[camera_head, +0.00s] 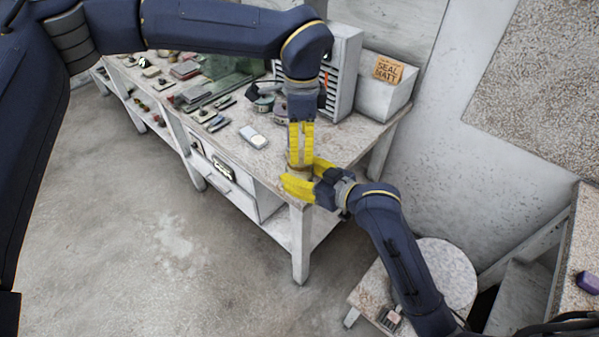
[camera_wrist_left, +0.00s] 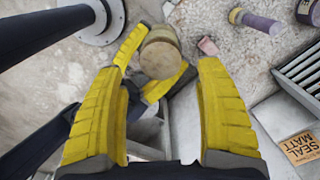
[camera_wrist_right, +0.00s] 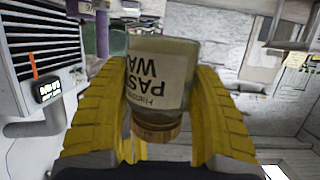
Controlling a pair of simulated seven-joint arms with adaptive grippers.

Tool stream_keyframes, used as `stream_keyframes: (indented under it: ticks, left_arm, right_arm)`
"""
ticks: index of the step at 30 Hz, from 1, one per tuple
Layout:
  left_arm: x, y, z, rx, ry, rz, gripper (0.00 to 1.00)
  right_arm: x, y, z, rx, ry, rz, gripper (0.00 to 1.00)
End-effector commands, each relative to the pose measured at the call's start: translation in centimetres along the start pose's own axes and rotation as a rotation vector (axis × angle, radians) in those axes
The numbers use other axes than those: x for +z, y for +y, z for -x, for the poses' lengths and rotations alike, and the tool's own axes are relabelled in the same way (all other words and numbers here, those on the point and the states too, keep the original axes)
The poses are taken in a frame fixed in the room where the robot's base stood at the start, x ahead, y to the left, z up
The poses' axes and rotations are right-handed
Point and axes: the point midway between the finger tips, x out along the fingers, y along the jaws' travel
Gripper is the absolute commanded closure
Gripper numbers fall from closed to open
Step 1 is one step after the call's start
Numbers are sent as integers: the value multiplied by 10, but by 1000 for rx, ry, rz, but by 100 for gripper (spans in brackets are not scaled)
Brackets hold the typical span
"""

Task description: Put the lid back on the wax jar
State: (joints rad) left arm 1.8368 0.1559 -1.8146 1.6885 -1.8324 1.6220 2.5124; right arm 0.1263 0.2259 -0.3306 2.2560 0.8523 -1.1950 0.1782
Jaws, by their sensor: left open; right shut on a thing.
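The wax jar (camera_wrist_right: 165,75), with a pale "paste wax" label, is held between the yellow fingers of my right gripper (camera_head: 302,174) by the bench's front corner. A brown cap-like piece (camera_wrist_right: 158,130), which looks like the lid, sits at the jar's mouth in the right wrist view. Its round tan top (camera_wrist_left: 160,58) shows in the left wrist view. My left gripper (camera_head: 300,163) points down just above the jar. Its fingers are open and empty, on either side of the jar's top in its wrist view. Whether they touch it cannot be told. The fingers largely hide the jar in the head view.
A round stool (camera_head: 450,270) stands at lower right. The floor at left is clear.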

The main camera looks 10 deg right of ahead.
Motion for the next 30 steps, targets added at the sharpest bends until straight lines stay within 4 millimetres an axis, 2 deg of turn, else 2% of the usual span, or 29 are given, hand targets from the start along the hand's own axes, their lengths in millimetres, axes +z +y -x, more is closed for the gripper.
stream_keyframes:
  ticks: [6, 12, 27, 30]
  left_arm:
    - [0, 0, -28, 1, 0, 0, 28]
    - [0, 0, -44, 0, 1, 1, 28]
    - [0, 0, -51, -1, 1, 1, 27]
    - [0, 0, -51, -1, 1, 1, 39]
  right_arm:
    - [-1, 0, 0, 0, 2, 0, 100]
    - [-1, 0, 0, 0, 2, 0, 100]
    - [-1, 0, 0, 0, 2, 0, 100]
    - [-1, 0, 0, 0, 2, 0, 100]
